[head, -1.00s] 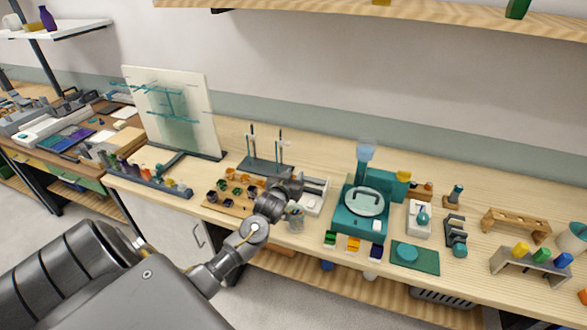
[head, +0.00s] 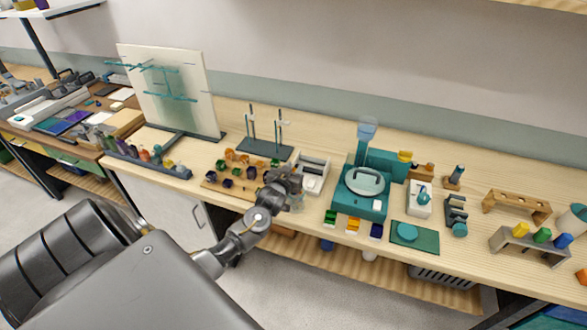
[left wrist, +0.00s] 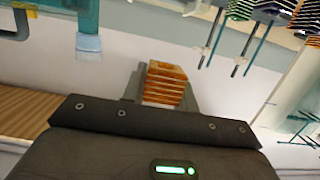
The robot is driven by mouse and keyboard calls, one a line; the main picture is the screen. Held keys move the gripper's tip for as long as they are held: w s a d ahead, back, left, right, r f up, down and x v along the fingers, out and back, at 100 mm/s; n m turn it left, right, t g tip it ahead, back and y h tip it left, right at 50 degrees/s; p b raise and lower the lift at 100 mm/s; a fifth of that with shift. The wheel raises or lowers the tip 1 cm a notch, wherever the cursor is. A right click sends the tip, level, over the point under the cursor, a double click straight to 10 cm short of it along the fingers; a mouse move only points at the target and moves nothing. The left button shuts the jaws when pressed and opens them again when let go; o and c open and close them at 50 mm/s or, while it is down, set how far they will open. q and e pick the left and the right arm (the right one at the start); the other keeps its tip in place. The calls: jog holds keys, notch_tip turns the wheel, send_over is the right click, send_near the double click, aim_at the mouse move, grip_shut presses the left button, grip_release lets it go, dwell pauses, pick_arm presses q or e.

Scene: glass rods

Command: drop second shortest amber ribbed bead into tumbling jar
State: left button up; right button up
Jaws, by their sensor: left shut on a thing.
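My left gripper (head: 284,179) is shut on an amber ribbed bead (left wrist: 165,84), which shows clearly between the fingers in the left wrist view. The bead is hidden by the gripper in the head view. My right gripper is not in view.
A white tray (head: 313,178) stands right of the gripper, and a teal machine (head: 362,199) with a round pan beyond it. A rod stand (head: 264,147) rises behind the board.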

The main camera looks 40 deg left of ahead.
pick_arm(q)
jog(key=o, duration=1)
jog(key=shift+o, duration=0.2)
jog(key=shift+s, duration=0.1)
jog(key=shift+s+d, duration=0.15)
jog(key=shift+s, duration=0.1)
jog(key=b+v, duration=0.3)
jog(key=v, duration=0.7)
